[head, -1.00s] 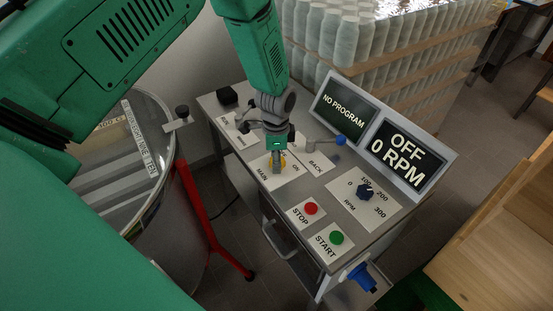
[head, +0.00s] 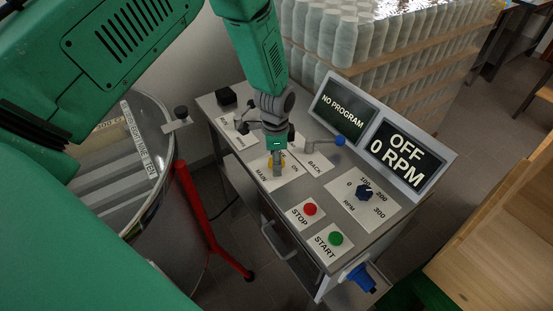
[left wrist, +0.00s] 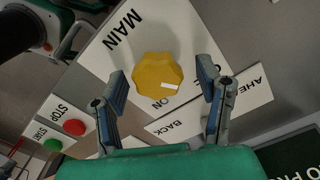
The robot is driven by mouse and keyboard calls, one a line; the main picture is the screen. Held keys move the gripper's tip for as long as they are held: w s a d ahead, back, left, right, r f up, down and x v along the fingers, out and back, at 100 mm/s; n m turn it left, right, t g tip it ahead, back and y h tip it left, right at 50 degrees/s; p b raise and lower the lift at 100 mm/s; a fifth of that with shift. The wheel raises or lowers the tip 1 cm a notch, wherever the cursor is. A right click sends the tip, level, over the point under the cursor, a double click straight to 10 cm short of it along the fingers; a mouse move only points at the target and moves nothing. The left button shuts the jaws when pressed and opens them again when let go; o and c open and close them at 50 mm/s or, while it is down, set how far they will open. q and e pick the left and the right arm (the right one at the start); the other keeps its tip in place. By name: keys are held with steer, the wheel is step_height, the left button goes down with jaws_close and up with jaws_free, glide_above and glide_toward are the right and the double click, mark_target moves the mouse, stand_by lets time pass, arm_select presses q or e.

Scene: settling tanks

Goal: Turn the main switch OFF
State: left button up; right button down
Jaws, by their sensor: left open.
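The main switch is a yellow knob with a white mark on a white plate lettered MAIN and ON. In the left wrist view the knob (left wrist: 155,72) lies between the two fingers of my open left gripper (left wrist: 163,88), with a gap on each side. That finger partly covers another label on the plate. In the head view my left gripper (head: 277,165) is over the switch plate and covers most of the yellow knob (head: 270,162). My right gripper is not in view.
The panel has a red STOP button (head: 310,209), a green START button (head: 336,238), a dark RPM knob (head: 365,193) and a blue-tipped lever (head: 340,141). A display (head: 408,156) reads OFF, 0 RPM. A metal tank (head: 150,215) stands left.

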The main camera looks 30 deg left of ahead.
arm_select(q)
step_height(320, 180, up, 12)
stand_by(0.5)
steer(key=shift+f, duration=0.1)
steer(key=s+d+f+n, duration=0.1)
steer(key=s+f+n, duration=0.3)
steer(key=s+f, duration=0.6)
steer(key=s+d+f+n, duration=0.1)
steer(key=s+f+n, duration=0.2)
steer(key=s+f, duration=0.65)
steer(key=s+r+n, duration=0.2)
steer(key=s+n, duration=0.2)
steer(key=s, duration=1)
steer(key=w+d+f+m+b, duration=0.1)
steer(key=w+f+b, duration=0.2)
steer(key=f+b, duration=0.9)
steer(key=shift+w+d+f+t+b, duration=0.2)
steer(key=shift+d+f+t+b, duration=0.15)
steer(key=shift+b, duration=0.2)
